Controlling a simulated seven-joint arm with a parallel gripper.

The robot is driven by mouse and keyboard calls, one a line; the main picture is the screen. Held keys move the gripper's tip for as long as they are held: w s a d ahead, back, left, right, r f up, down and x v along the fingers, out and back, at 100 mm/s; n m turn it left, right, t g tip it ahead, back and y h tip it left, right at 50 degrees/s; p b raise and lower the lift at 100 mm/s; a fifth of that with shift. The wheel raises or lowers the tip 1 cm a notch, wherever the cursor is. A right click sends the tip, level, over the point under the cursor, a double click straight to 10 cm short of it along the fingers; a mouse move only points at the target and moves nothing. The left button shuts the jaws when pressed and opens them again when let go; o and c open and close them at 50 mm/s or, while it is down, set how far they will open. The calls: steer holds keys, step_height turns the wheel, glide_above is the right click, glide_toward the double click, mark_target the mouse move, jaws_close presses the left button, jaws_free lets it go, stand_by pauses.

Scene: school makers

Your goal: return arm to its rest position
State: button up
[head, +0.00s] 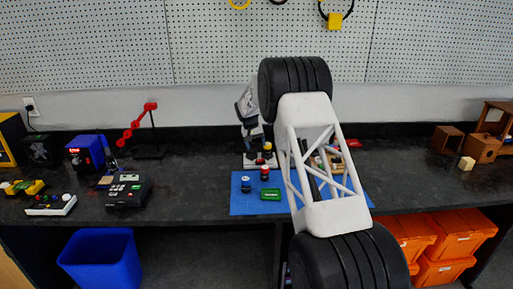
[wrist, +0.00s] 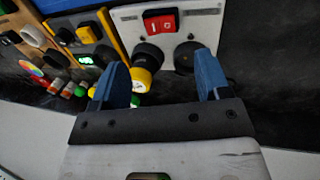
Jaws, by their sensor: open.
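My gripper (wrist: 160,65) is open in the wrist view, its two blue fingers spread apart with nothing held between them. Beyond the fingers lies a white panel (wrist: 205,20) with a red rocker switch (wrist: 161,22). A yellow and black round part (wrist: 148,62) shows in the gap between the fingers, apart from them as far as I can tell. In the head view my arm rises across the middle of the picture and hides part of the bench. I cannot make out the fingers there.
A blue mat (head: 240,206) on the dark bench holds a green box (head: 270,194) and small jars. Left stand a black device (head: 127,192) and a red jointed stand (head: 138,124); right, wooden boxes (head: 481,148). A blue bin (head: 100,260) and orange crates (head: 455,240) sit below.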

steer(key=shift+r, duration=0.1)
steer(key=s+d+r, duration=0.3)
steer(key=s+r, duration=0.6)
steer(key=s, duration=0.3)
steer(key=s+d+r+t+y, duration=0.1)
steer(key=s+d+r, duration=0.2)
steer(key=s+r, duration=0.7)
steer(key=s+d+r, duration=0.3)
steer(key=s+r, duration=0.4)
steer(key=s, duration=0.8)
steer(key=s+d+f, duration=0.1)
steer(key=s+f, duration=0.1)
steer(key=s, duration=1.8)
steer(key=s+d+f+t+y, duration=0.1)
steer(key=s+d+f, duration=0.1)
steer(key=s, duration=1.8)
steer(key=shift+s+d+f+t, duration=0.15)
steer(key=shift+s+f+t, duration=0.15)
steer(key=shift+f, duration=0.4)
